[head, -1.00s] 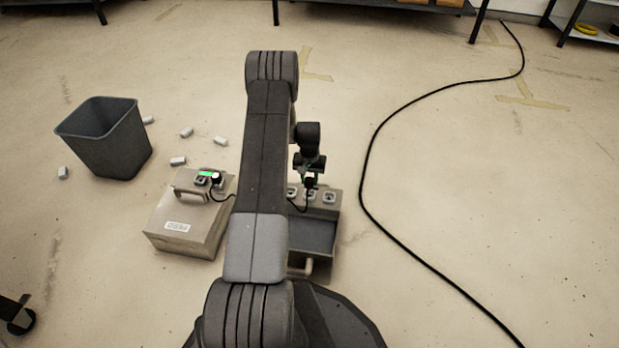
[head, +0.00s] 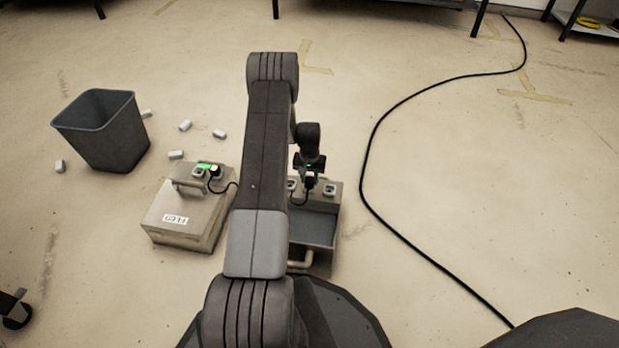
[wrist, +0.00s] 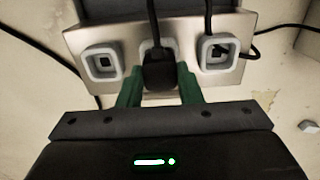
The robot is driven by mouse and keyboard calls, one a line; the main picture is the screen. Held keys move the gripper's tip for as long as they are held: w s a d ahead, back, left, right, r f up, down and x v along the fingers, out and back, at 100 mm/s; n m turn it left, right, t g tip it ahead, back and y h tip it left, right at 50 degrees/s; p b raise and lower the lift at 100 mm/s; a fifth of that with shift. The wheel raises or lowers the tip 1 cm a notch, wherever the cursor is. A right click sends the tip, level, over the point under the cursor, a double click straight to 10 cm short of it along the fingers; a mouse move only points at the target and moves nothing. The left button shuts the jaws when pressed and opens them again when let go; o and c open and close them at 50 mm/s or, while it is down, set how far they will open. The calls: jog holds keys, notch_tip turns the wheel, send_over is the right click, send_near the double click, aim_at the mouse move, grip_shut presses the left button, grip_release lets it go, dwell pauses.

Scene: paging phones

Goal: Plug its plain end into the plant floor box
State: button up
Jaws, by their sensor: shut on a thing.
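My gripper (wrist: 160,85) is shut on a black plug (wrist: 160,68) between its green fingers. The plug is at the middle socket (wrist: 147,44) of a beige box (wrist: 120,28) and hides most of that socket; I cannot tell how far it is in. A square socket shows on its left (wrist: 103,62) and another on its right (wrist: 219,52). In the head view my gripper (head: 310,182) is over the socket end of this box (head: 337,205). A black cable (head: 232,186) runs from a second beige box (head: 190,238), marked FEED with a green light, behind my arm.
A dark bin (head: 105,135) stands at the left with several small pale blocks (head: 220,134) near it. A long black cable (head: 365,165) curves over the floor at the right. Shelf legs (head: 479,20) stand at the back.

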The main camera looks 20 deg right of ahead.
jog(key=shift+f, duration=0.35)
dwell(0.3)
jog(key=o, duration=1.1)
jog(key=shift+c, duration=0.2)
notch_tip(320, 180, up, 14)
jog(key=p, duration=0.5)
jog(key=shift+f, duration=0.1)
